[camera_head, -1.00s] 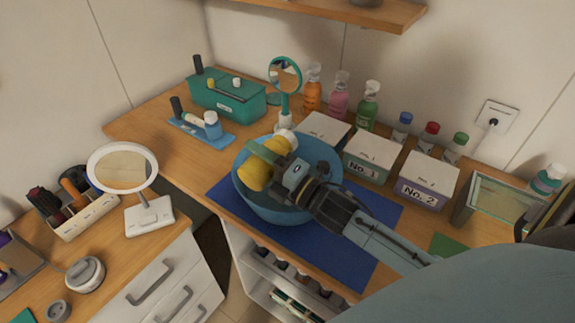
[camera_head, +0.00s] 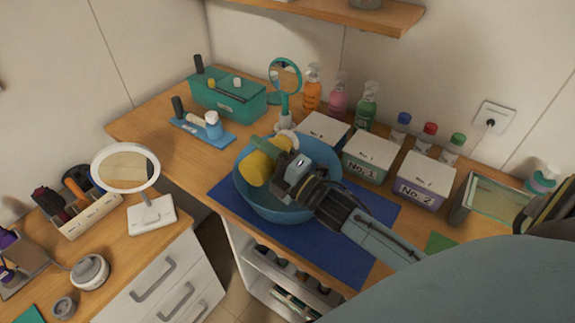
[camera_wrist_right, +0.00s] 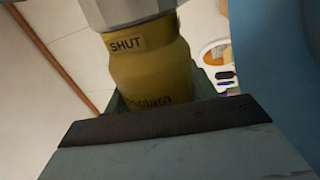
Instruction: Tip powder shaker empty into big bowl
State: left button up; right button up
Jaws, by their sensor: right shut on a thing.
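The yellow powder shaker (camera_head: 255,169) is held over the big blue bowl (camera_head: 270,208), within its rim, in the head view. It lies tilted on its side; its pale top is partly hidden. My right gripper (camera_head: 276,155) is shut on the shaker, its arm coming from the lower right. In the right wrist view, the shaker (camera_wrist_right: 152,75) fills the middle between the jaws and carries a "SHUT" label near its grey end. My left gripper is not in view.
The bowl stands on a blue mat (camera_head: 345,250). Behind it are boxes No. 1 (camera_head: 369,158) and No. 2 (camera_head: 425,181), spray bottles, and a teal hand mirror (camera_head: 284,78). A teal case (camera_head: 228,95) stands at the back left. A round mirror (camera_head: 125,168) stands on the left counter.

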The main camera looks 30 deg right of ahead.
jog(key=shift+d+r+m+p, duration=0.15)
jog(key=shift+r+m+p, duration=0.2)
jog(key=shift+m+p, duration=0.25)
dwell(0.4)
jog(key=shift+w+d+f+m+h, duration=0.15)
jog(key=shift+f+m+h, duration=0.1)
jog(key=shift+m, duration=0.3)
jog(key=shift+w+d+f+m+h, duration=0.15)
jog(key=shift+m+h, duration=0.1)
jog(key=shift+m, duration=0.3)
